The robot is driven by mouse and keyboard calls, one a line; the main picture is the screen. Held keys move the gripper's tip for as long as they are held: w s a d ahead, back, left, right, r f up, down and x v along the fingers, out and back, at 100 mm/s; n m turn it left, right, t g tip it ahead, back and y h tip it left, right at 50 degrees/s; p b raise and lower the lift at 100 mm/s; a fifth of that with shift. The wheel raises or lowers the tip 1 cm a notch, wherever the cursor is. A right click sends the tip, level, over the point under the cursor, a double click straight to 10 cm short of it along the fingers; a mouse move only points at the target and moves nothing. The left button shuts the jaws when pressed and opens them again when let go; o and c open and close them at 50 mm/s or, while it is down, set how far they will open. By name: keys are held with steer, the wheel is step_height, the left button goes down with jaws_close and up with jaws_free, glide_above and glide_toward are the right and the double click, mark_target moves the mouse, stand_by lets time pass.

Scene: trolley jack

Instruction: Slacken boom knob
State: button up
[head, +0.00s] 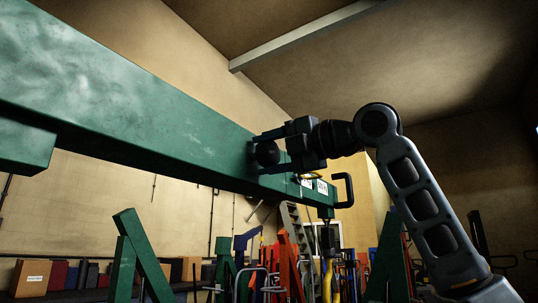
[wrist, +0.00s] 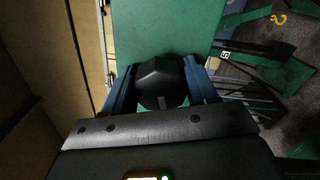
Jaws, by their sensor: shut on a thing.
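The boom (head: 130,105) is a long green beam running from the upper left toward the middle in the head view. The boom knob (head: 267,153) is a dark, faceted knob on the boom's side near its far end. My gripper (head: 262,154) reaches it from the right, with one finger above and one below. In the wrist view the black knob (wrist: 162,82) sits between the two blue fingers of my gripper (wrist: 160,88), against the green boom face (wrist: 168,28). The gripper is shut on the knob. The knob's stem is hidden.
A dark handle (head: 346,190) and a hanging hook (head: 328,238) are at the boom's end. Green and red stands (head: 140,255) and a ladder (head: 296,225) stand below. Boxes (head: 32,276) line the left wall. The space above the arm is clear.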

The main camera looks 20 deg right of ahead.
steer(key=n, duration=0.5)
steer(key=shift+a, duration=0.1)
stand_by(0.4)
steer(key=o, duration=1)
steer(key=shift+c, duration=0.2)
steer(key=b+v, duration=0.2)
steer(key=v, duration=0.6)
steer(key=shift+w, duration=0.1)
